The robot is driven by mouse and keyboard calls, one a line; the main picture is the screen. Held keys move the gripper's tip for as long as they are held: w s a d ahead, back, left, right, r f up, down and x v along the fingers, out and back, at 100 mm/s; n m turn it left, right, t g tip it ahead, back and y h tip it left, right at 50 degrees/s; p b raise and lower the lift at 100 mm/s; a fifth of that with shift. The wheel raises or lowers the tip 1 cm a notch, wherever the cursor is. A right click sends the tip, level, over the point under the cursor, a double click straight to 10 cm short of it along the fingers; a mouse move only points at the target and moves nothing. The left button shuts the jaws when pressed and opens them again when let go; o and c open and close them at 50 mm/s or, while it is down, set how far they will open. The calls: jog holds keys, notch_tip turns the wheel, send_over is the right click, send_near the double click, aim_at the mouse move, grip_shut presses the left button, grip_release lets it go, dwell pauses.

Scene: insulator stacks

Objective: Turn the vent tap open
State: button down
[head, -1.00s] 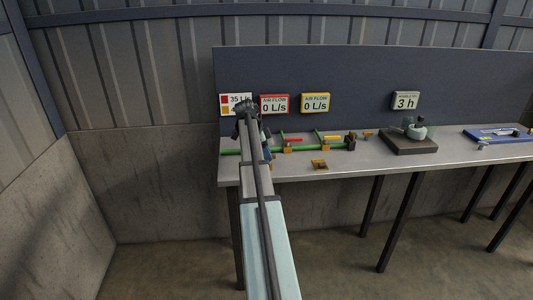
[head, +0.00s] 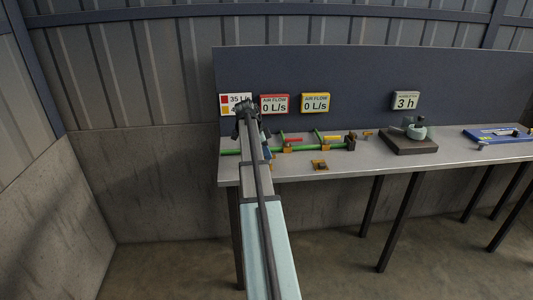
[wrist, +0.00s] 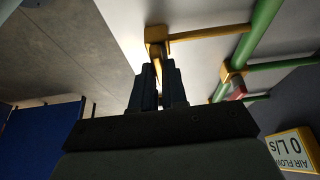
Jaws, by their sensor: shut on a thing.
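In the wrist view my gripper (wrist: 158,78) is shut on a thin yellow-orange part (wrist: 157,66), apparently the tap's handle. It joins or sits against a yellow-orange block (wrist: 156,35), from which a yellow-orange rod (wrist: 208,32) runs toward the green pipe (wrist: 262,25). The fingers hide most of the gripped part. In the head view my arm hides the gripper and the tap it holds, at the left part of the green pipe (head: 315,150). I cannot read the tap's angle.
A red lever (head: 294,139) and a yellow lever (head: 331,137) stand on the pipe line. A small orange piece (head: 320,165) lies near the bench edge. A dark block (head: 410,142) stands right.

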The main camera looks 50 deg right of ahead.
jog(key=n, duration=0.1)
jog(key=n+t, duration=0.1)
jog(key=n, duration=0.1)
jog(key=n+h, duration=0.1)
jog(key=shift+s+a+n, duration=0.2)
jog(key=shift+s+n, duration=0.05)
jog(key=shift+n, duration=0.05)
jog(key=n+t, duration=0.2)
jog(key=n, duration=0.2)
jog(key=shift+s, duration=0.15)
jog(key=n+t, duration=0.1)
jog(key=n, duration=0.3)
jog(key=shift+s+d+n+t, duration=0.1)
jog(key=shift+s+n+t, duration=0.05)
jog(key=shift+n+t, duration=0.25)
jog(key=n+t+y, duration=0.1)
jog(key=n, duration=0.3)
jog(key=shift+d, duration=0.1)
jog(key=shift+n+t, duration=0.3)
jog(key=c, duration=1.2)
grip_release()
jog(key=shift+s, duration=0.1)
jog(key=shift+o, duration=0.2)
